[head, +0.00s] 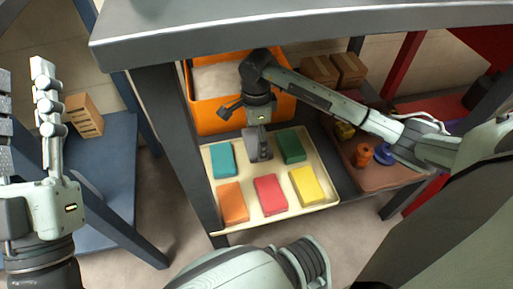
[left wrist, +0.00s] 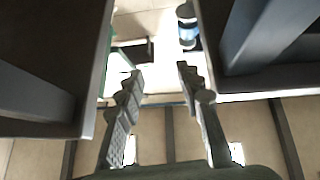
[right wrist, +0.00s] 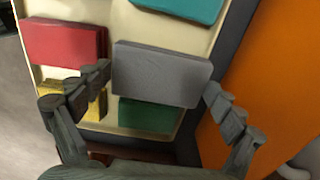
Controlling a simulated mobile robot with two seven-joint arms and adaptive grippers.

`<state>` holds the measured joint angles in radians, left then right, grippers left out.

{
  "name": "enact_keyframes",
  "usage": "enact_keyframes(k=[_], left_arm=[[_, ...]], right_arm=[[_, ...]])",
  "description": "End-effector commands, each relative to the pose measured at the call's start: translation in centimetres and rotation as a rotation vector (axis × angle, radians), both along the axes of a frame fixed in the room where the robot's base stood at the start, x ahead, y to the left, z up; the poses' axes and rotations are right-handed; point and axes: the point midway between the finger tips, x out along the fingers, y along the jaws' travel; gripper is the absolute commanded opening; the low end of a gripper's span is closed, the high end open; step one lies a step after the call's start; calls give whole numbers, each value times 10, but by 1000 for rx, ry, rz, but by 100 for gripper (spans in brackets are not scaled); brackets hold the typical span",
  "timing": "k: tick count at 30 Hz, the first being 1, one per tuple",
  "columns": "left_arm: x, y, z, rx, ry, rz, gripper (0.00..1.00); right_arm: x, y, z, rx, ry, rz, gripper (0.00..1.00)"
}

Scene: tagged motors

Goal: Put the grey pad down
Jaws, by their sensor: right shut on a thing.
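A cream tray (head: 222,172) on the lower shelf holds teal (head: 222,160), dark green (head: 291,146), orange (head: 232,203), red (head: 270,195) and yellow (head: 306,185) pads. My right gripper (head: 258,130) is over the tray's back middle, shut on the grey pad (head: 264,151), between the teal and green pads. In the right wrist view the grey pad (right wrist: 160,73) sits between the fingers and partly covers the green pad (right wrist: 148,116). I cannot tell whether it touches the tray. My left gripper (head: 22,75) is open and empty at the far left, away from the tray.
An orange bin (head: 205,112) stands right behind the tray. A grey tabletop (head: 300,22) overhangs the shelf, with a dark leg (head: 178,140) left of the tray. A brown board (head: 385,176) with small parts lies to the right. A blue table (head: 108,165) stands left.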

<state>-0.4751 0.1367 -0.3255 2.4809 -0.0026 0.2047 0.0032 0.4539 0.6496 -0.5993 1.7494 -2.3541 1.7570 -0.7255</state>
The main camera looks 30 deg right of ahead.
Motion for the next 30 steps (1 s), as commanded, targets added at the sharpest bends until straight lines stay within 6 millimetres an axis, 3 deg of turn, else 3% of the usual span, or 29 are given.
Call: enact_keyframes(k=[9, 22, 23, 24, 30], left_arm=[[-9, 6, 11, -34, -106, 9, 36], [-13, 8, 15, -45, -139, 11, 36], [-13, 8, 16, -45, -142, 12, 36], [-13, 8, 16, -45, -141, 12, 36], [-13, 8, 15, -44, -138, 11, 36]], right_arm=[[-1, -1, -39, 0, 2, 0, 71], [0, -1, -44, -1, 0, 1, 71], [0, -1, -43, -1, 0, 1, 96], [0, -1, -43, -1, 1, 1, 100], [0, -1, -43, -1, 1, 1, 100]])
